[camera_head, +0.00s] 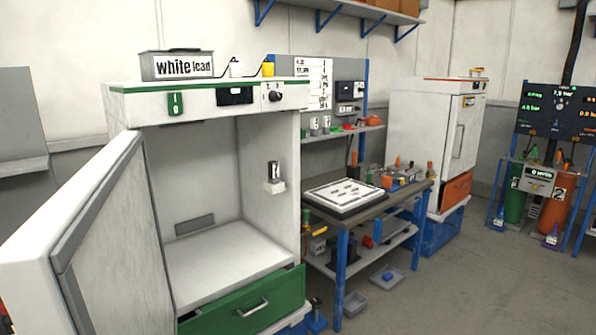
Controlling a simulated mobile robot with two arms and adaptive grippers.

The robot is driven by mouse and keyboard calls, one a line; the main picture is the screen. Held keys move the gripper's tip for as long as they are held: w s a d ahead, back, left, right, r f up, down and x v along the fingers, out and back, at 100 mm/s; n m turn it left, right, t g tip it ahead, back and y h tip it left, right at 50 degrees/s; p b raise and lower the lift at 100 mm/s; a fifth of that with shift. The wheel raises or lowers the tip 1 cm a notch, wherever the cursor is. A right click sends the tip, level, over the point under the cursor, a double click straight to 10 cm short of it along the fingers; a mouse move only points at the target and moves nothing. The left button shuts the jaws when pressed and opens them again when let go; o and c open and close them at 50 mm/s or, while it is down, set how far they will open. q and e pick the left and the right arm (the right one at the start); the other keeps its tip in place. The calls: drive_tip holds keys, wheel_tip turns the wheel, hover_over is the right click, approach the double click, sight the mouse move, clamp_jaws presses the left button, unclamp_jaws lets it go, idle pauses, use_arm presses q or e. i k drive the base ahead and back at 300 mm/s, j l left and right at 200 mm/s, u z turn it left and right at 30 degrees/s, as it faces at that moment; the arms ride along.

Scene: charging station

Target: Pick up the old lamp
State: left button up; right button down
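I cannot make out for sure which thing is the old lamp. A small dark cylinder (274,169) stands upright on a white bracket (275,186) on the inner right wall of the open white cabinet (270,140); it may be a lamp, but it is too small to tell. Neither of my grippers is in view.
The cabinet door (110,240) stands open at the left, above a green drawer (245,303). A workbench (375,212) with a white board (345,194) stands right of it. A grey bin (355,304) lies on the floor. The floor (470,290) at right is clear.

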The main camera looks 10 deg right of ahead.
sight(273, 170)
drive_tip(key=i+l+u, duration=0.1)
drive_tip(key=i+l, duration=0.7)
drive_tip(key=l, duration=0.2)
drive_tip(key=i+l+u, duration=0.15)
drive_tip(key=i+l, duration=0.25)
drive_tip(key=l, duration=0.1)
